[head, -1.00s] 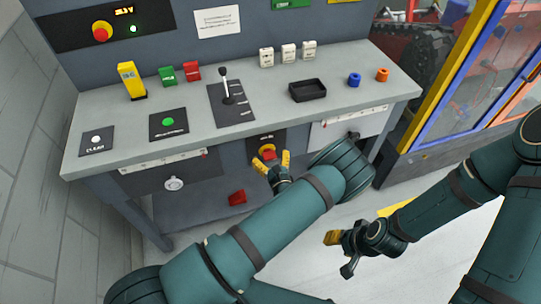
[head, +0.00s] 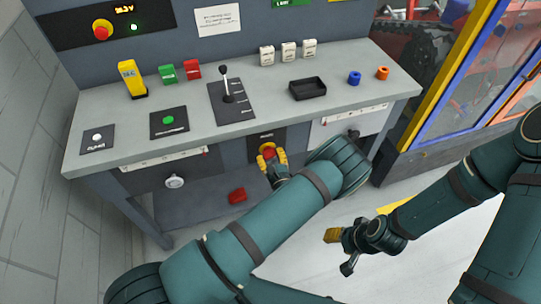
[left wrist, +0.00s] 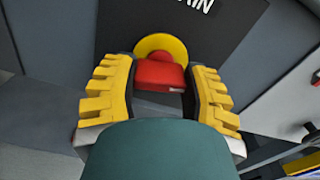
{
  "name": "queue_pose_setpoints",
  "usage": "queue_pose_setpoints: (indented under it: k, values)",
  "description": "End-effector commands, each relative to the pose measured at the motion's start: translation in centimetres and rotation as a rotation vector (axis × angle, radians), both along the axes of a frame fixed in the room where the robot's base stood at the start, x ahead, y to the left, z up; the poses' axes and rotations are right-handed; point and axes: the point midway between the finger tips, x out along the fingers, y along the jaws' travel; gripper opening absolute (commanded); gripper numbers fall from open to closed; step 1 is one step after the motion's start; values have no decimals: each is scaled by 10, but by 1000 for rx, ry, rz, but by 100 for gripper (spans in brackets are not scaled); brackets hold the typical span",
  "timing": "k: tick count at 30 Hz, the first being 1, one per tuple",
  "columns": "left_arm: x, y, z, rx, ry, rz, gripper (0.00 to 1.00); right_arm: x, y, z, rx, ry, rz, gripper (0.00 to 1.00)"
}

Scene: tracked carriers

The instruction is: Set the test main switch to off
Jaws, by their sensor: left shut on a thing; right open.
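The main switch is a red knob (left wrist: 160,74) on a yellow round plate (left wrist: 161,45), set on a dark panel (left wrist: 205,30) whose label ends in "AIN" in the left wrist view. In the head view the red knob (head: 268,152) sits on the bench front below the worktop. My left gripper (head: 273,157) is at the knob, with its yellow fingers on either side of it. In the left wrist view the gripper (left wrist: 162,90) is shut on the red knob. My right gripper (head: 335,238) is open and empty, low in front of the bench.
The worktop (head: 215,135) carries a lever (head: 227,85), a black tray (head: 307,89), a yellow device (head: 131,80), buttons and small blocks. A red object (head: 237,195) lies below the bench. A glazed blue-and-yellow frame (head: 440,110) stands at right.

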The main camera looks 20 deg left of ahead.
Motion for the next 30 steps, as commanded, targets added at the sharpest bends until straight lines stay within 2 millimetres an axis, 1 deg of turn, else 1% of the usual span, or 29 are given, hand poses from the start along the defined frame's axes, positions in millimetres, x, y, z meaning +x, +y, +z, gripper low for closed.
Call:
queue_pose_setpoints:
  k: [14, 30]
  values:
    - [1, 1, 1, -372, -253, 1, 11, -1, 0, 6, 0, 3, 1, 47]
    - [1, 1, 1, -794, -540, 1, 11, -1, 0, 4, 0, 3, 1, 47]
